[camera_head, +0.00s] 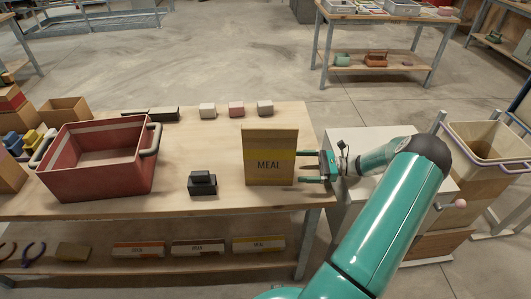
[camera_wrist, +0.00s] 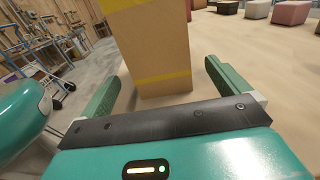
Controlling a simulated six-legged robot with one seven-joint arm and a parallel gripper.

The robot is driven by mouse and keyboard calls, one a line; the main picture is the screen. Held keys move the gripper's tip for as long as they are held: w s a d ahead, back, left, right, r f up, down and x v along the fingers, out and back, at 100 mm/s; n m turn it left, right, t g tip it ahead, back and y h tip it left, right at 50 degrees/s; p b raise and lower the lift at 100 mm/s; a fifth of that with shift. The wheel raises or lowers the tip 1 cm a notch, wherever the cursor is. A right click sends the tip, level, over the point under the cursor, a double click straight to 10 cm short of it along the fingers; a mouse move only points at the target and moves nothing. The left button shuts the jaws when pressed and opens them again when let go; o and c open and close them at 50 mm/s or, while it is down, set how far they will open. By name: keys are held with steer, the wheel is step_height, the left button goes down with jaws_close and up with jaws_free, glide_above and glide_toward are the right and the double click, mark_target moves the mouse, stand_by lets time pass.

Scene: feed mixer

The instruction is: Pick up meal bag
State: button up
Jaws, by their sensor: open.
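The meal bag (camera_head: 269,157) is a tan upright block with a yellow band and the word MEAL. It stands near the right end of the wooden table (camera_head: 225,190). My gripper (camera_head: 313,167) is just right of the bag, with its two green fingers pointing left toward it. In the wrist view the bag (camera_wrist: 152,48) stands ahead, between the open fingers (camera_wrist: 162,82). The gripper looks empty. I cannot tell whether the fingertips touch the bag.
A red bin (camera_head: 95,160) stands at the table's left. A small black object (camera_head: 202,183) lies left of the bag. Small blocks (camera_head: 237,109) line the back edge. A tan hopper (camera_head: 490,143) stands at the far right. The table between bin and bag is mostly clear.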

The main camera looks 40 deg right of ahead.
mark_target(277, 166)
steer(key=x, duration=0.9)
steer(key=shift+w+a+f, duration=0.1)
steer(key=shift+a, duration=0.15)
steer(key=shift+c, duration=0.4)
steer(key=c, duration=1.4)
steer(key=shift+c, duration=1.3)
